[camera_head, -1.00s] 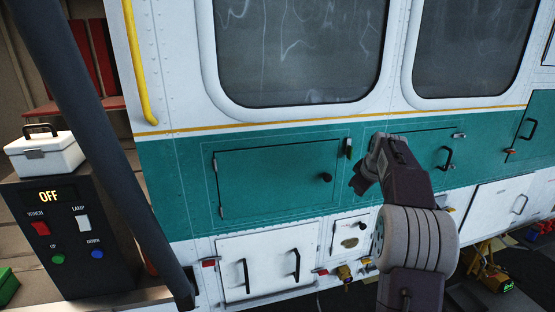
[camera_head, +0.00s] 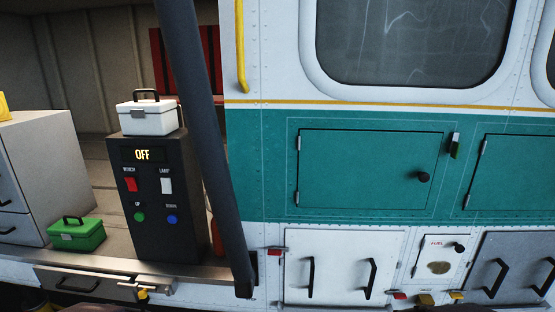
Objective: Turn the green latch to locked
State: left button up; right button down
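A small latch (camera_head: 455,145) sits at the upper right edge of the teal hatch door (camera_head: 365,170) in the helicopter's side. It looks dark, with a greenish lower part, and stands roughly upright with a slight tilt. It is too small to read any lock marking. The hatch door looks flush with the hull and has a round black knob (camera_head: 423,176) at its right side. Neither of my grippers shows in this view.
A black control box (camera_head: 160,225) reading OFF stands in the open doorway, with a white case (camera_head: 147,118) on top and a green toolbox (camera_head: 76,234) beside it. A dark pole (camera_head: 205,120) slants before the hull. White lower doors (camera_head: 342,265) have black handles.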

aim_at(454, 148)
jog(key=z, duration=0.4)
jog(key=l+z, duration=0.15)
jog(key=z, duration=0.2)
jog(key=k+l+z, duration=0.1)
jog(key=z, duration=0.3)
